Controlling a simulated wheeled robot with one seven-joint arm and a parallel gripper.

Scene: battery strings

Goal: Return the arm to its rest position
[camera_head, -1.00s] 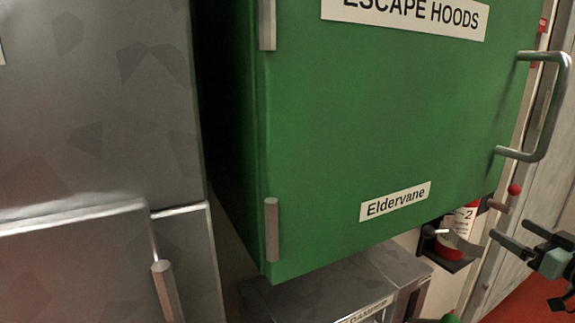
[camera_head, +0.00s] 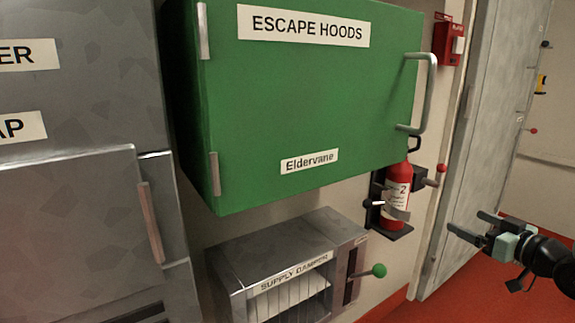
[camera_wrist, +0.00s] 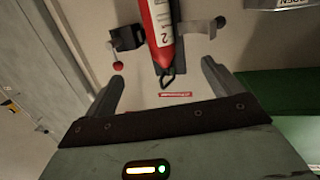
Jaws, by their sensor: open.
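My gripper (camera_head: 466,226) is at the right of the head view, in front of the grey door panel, with its two fingers apart and nothing between them. In the wrist view my gripper (camera_wrist: 163,80) also shows open and empty. The red fire extinguisher (camera_wrist: 162,28) appears beyond the fingertips in the wrist view. In the head view the extinguisher (camera_head: 396,200) hangs in its wall bracket, to the left of my gripper and apart from it.
The green Escape Hoods cabinet (camera_head: 300,105) juts from the wall, with a handle (camera_head: 430,95) on its right. Below is the supply damper box (camera_head: 285,250) with a green-knobbed lever (camera_head: 378,271). Grey cabinets (camera_head: 85,110) stand left. Red floor (camera_head: 455,295) is open at lower right.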

